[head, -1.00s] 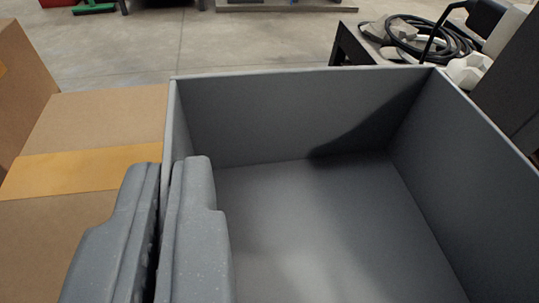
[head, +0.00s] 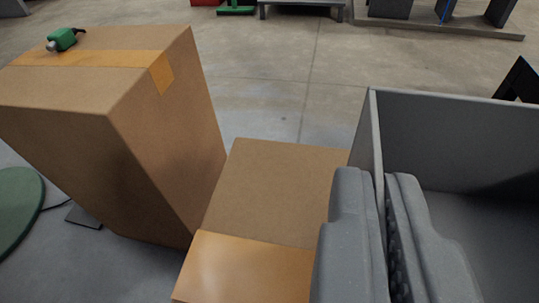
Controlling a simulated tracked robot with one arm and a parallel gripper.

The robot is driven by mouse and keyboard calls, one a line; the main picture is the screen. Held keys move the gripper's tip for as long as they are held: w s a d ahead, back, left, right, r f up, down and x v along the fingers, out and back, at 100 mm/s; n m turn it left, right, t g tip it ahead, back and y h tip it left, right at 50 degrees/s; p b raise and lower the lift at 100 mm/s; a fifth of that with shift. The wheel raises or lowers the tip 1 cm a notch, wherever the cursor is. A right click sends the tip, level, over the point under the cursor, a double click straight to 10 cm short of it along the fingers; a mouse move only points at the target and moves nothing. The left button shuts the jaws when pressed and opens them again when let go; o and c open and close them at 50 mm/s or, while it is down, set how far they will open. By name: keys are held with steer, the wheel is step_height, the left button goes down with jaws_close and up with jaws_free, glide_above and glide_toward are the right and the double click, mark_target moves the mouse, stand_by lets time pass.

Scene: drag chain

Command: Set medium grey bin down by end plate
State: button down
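The medium grey bin (head: 455,137) is an open, empty-looking box at the right of the head view, cut off by the right and bottom edges. My gripper (head: 387,180) is shut on its left wall, with one finger outside and one inside. The bin looks upright. Most of its floor and its right side are out of view, so I cannot see what it rests on. I cannot make out the end plate for certain.
A low cardboard box (head: 280,190) with an orange tape band lies just left of the bin. A taller cardboard box (head: 165,130) stands further left with a green tool (head: 62,40) on top. A green round disc (head: 15,205) is at far left. Open concrete floor (head: 285,85) lies behind.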

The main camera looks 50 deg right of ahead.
steer(key=shift+w+d+f+b, duration=0.15)
steer(key=shift+w+f+b, duration=0.1)
steer(key=shift+f, duration=0.4)
steer(key=shift+w+d+f+b, duration=0.15)
steer(key=shift+w+f+b, duration=0.15)
steer(key=shift+f, duration=0.3)
steer(key=shift+w+d+f+b, duration=0.15)
steer(key=shift+w+f+b, duration=0.1)
steer(key=shift+f, duration=0.4)
steer(key=c, duration=1.7)
jaws_free()
steer(key=shift+f, duration=0.1)
steer(key=shift+a, duration=0.15)
steer(key=shift+p+v, duration=1.3)
steer(key=shift+v, duration=4.65)
steer(key=shift+r, duration=0.25)
